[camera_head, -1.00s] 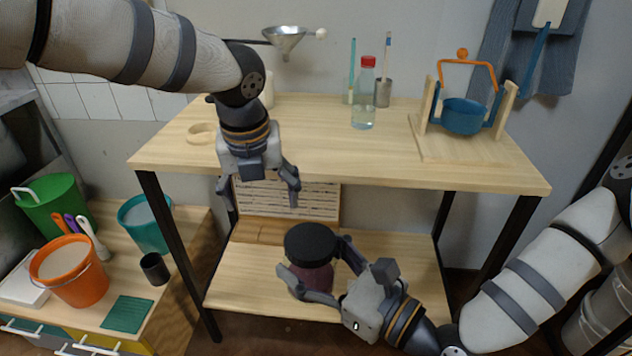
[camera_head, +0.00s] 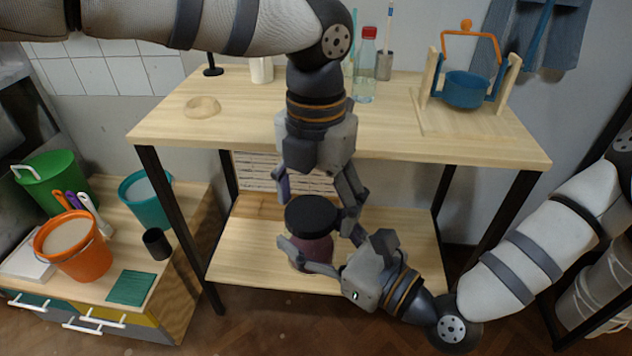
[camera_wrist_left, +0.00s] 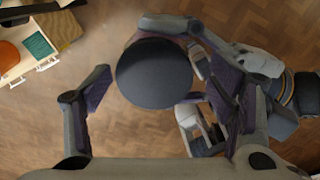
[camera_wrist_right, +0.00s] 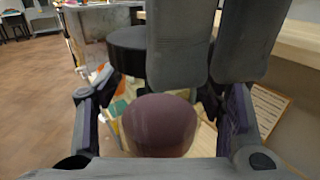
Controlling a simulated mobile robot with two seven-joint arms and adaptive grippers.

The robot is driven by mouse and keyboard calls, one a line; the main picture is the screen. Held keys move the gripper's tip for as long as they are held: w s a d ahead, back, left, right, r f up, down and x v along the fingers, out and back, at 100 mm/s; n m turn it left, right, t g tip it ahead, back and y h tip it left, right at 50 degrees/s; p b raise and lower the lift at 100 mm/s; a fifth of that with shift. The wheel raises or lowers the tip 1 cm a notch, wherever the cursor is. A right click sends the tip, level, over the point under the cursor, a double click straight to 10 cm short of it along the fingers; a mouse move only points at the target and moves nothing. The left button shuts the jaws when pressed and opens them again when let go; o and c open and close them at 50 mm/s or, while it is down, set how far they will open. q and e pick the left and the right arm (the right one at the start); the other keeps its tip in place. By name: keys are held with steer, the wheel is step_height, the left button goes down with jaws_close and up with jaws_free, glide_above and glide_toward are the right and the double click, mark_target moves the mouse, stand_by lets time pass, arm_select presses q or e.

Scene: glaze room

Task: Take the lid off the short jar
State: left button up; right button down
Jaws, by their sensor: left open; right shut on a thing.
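The short jar (camera_head: 314,250) has a purple body and a wide black lid (camera_head: 311,214) on top. It is upright in front of the table, at about the height of the lower shelf in the head view. My right gripper (camera_head: 325,256) is shut on the jar body from the right; the body (camera_wrist_right: 158,122) fills the space between its fingers in the right wrist view. My left gripper (camera_head: 318,200) is open, pointing down just above the lid. In the left wrist view the lid (camera_wrist_left: 154,73) lies between its spread fingers, with a gap on the left side.
The wooden table (camera_head: 230,125) has an upper top and a lower shelf (camera_head: 240,262). On top stand a red-capped bottle (camera_head: 366,70) and a blue pot in a wooden stand (camera_head: 466,88). Buckets, one orange (camera_head: 78,255), stand on the left cabinet.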

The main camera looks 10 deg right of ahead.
arm_select(q)
steer(key=shift+s+d, duration=0.1)
steer(key=c, duration=1.2)
